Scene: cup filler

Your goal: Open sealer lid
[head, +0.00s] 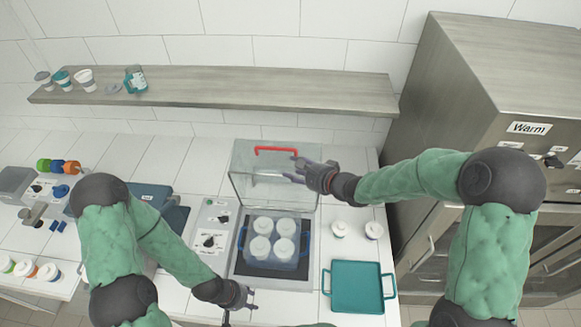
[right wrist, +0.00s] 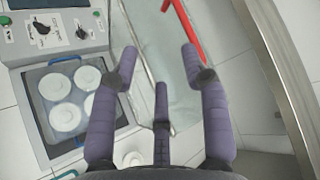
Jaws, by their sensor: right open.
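The sealer (head: 226,248) stands in the middle of the counter, with a control panel on its left side. Its clear lid (head: 262,188) stands raised and upright at the back, with a red handle (head: 276,149) along its top edge. The handle also shows in the right wrist view (right wrist: 186,35). Several white-lidded cups (right wrist: 69,99) sit in a tray in the sealer's bay. My right gripper (head: 294,169) is open and empty in front of the lid's right part, below the handle. My left gripper (head: 241,305) is low at the counter's front, apparently open and empty.
A teal tray (head: 357,286) lies right of the sealer, with two white cups (head: 356,230) behind it. A shelf (head: 220,92) with cups runs along the wall. A tall metal cabinet (head: 490,80) stands at the right. Other machines fill the left counter.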

